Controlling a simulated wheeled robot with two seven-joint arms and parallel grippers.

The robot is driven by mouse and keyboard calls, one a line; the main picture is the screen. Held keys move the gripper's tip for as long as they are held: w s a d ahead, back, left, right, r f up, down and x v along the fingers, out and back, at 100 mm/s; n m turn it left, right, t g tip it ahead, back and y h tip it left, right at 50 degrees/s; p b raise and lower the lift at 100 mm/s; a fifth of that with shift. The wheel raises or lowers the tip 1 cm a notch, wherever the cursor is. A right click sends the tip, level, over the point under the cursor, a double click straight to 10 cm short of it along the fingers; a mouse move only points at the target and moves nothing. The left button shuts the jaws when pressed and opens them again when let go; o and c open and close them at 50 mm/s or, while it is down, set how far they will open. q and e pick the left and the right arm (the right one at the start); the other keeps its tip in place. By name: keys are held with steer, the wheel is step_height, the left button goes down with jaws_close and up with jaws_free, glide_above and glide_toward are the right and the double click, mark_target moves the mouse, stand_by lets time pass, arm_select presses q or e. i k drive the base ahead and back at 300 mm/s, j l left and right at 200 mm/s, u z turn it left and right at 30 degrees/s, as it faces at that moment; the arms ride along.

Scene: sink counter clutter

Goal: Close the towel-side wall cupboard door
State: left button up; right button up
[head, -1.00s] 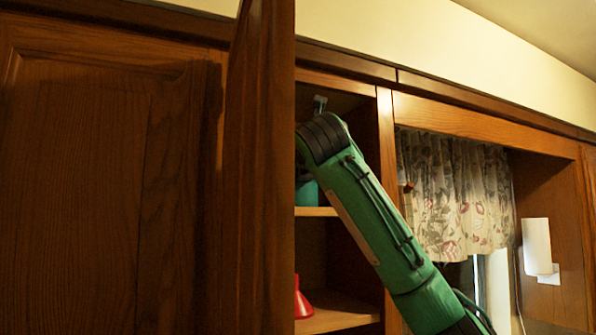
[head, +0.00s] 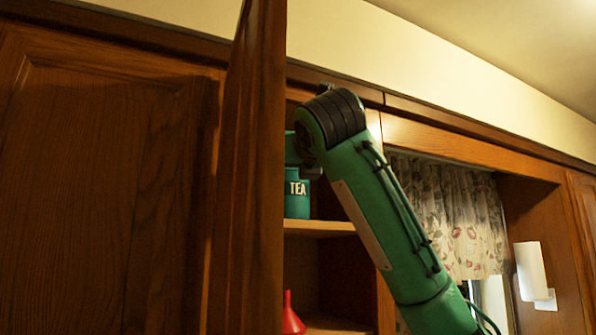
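An open wooden wall cupboard door (head: 257,190) stands swung out toward me, seen almost edge-on in the head view. The open cupboard shows to its right, with a wooden shelf (head: 318,228) inside. My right arm comes in from the lower right and rises in front of the cupboard opening. It bends near the top shelf, and its far end passes left behind the door. My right gripper is hidden there, so its contact with the door cannot be seen. My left gripper is out of view.
A teal TEA canister (head: 297,199) stands on the shelf, and a red funnel-like object (head: 291,316) sits below. A closed cupboard door (head: 95,200) fills the left. A floral curtain (head: 450,210) and a white roll-like object (head: 531,271) are at right.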

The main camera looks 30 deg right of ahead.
mark_target(245, 284)
steer(key=k, duration=2)
